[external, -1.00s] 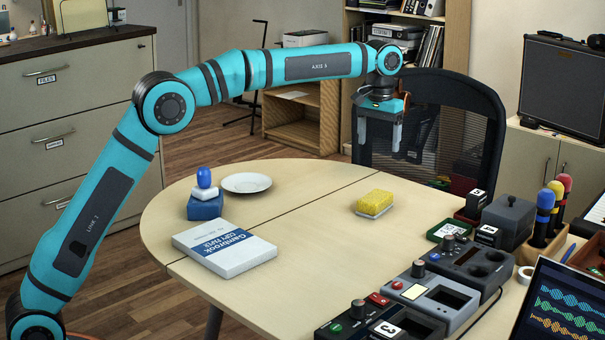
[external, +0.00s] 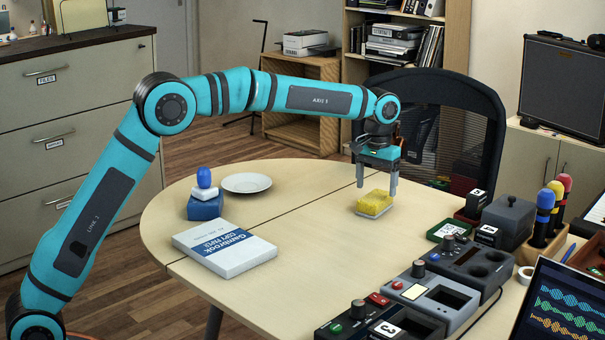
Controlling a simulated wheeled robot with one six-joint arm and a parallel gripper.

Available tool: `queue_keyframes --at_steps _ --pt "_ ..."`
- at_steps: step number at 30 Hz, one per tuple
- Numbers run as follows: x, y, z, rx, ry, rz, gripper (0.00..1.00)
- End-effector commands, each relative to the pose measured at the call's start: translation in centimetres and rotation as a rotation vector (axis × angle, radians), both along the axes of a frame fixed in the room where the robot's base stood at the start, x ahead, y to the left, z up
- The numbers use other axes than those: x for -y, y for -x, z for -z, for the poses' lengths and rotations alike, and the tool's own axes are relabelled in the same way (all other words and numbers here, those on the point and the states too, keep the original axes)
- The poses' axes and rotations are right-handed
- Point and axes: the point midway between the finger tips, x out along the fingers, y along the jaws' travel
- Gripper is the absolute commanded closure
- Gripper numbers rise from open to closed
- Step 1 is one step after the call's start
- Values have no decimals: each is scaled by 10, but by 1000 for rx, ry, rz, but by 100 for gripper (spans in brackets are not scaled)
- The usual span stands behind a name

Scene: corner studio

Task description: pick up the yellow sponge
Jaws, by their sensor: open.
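The yellow sponge (external: 374,204) lies flat on the light wooden table (external: 310,245), with a pale layer along its bottom edge. My gripper (external: 376,190) is open and points down over the sponge. Its left fingertip shows just above and behind the sponge's left end, and its right finger comes down by the right end. I cannot tell whether either finger touches the sponge.
A white plate (external: 246,183), a blue stamp (external: 205,203) and a paper pack (external: 224,248) stand to the left. Several control modules (external: 432,298) line the right front. A black chair (external: 463,130) is behind the table. The table around the sponge is clear.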

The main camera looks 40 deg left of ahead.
Motion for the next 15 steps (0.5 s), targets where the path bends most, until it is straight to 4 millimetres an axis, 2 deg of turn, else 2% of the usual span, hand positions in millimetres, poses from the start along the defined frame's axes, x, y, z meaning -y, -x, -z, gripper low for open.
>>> queue_keyframes --at_steps 9,15 --pt "2 3 41 -2 -1 0 20" --pt "2 3 46 -1 0 0 20"
